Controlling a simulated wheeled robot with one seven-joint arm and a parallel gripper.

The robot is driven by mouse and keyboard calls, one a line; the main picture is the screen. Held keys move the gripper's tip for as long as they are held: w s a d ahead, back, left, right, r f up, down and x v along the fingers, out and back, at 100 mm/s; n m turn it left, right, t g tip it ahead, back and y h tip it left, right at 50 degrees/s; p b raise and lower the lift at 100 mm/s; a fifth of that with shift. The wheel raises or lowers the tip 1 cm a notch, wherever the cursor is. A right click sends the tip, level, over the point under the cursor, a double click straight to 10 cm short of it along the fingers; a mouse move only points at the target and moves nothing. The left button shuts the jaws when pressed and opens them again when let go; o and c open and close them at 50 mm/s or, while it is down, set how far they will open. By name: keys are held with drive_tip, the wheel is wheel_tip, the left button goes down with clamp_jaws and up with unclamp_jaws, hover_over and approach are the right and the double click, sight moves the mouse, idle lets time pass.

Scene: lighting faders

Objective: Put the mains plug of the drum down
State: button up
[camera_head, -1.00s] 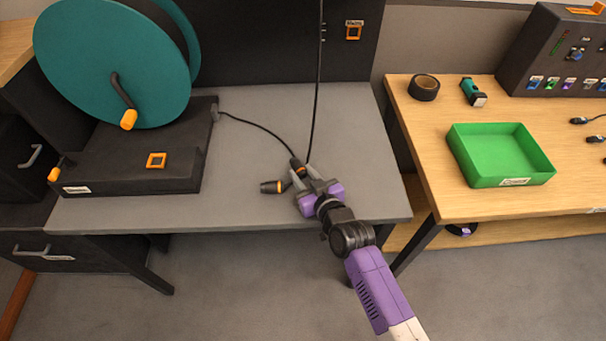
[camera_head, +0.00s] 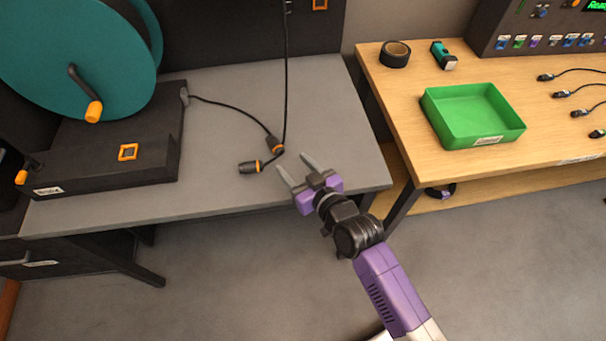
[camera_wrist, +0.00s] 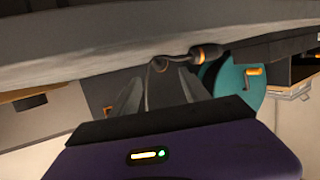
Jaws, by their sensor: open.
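Two black plugs with orange bands lie close together on the grey bench (camera_head: 230,110). The upper plug (camera_head: 274,145) is where the drum's lead and a hanging black cable come together; the lower plug (camera_head: 248,167) lies on its side just left of it. I cannot tell for certain which is the mains plug. The teal drum (camera_head: 75,50) stands on a black base at the left. My gripper (camera_head: 294,163) is open and empty, just right of the plugs and apart from them. In the wrist view a plug (camera_wrist: 207,53) shows beyond the open fingers (camera_wrist: 160,85).
The hanging cable (camera_head: 286,80) drops from the dark back panel onto the bench. To the right, a wooden table (camera_head: 390,100) holds a green tray (camera_head: 470,115), a roll of black tape (camera_head: 395,54) and several cable ends. The front right of the grey bench is clear.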

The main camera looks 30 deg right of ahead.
drive_tip(key=shift+v, duration=2.1)
drive_tip(key=s+r, duration=0.3)
drive_tip(key=s, duration=0.7)
drive_tip(key=s+r, duration=0.3)
drive_tip(key=s, duration=0.8)
drive_tip(key=s+r+h, duration=0.1)
drive_tip(key=s+r, duration=0.3)
drive_tip(key=s, duration=0.7)
drive_tip(key=shift+d+m, duration=0.35)
drive_tip(key=shift+m, duration=0.05)
drive_tip(key=o, duration=0.3)
drive_tip(key=shift+s+r, duration=0.3)
drive_tip(key=shift+r, duration=0.05)
drive_tip(key=o, duration=0.3)
drive_tip(key=shift+r, duration=0.1)
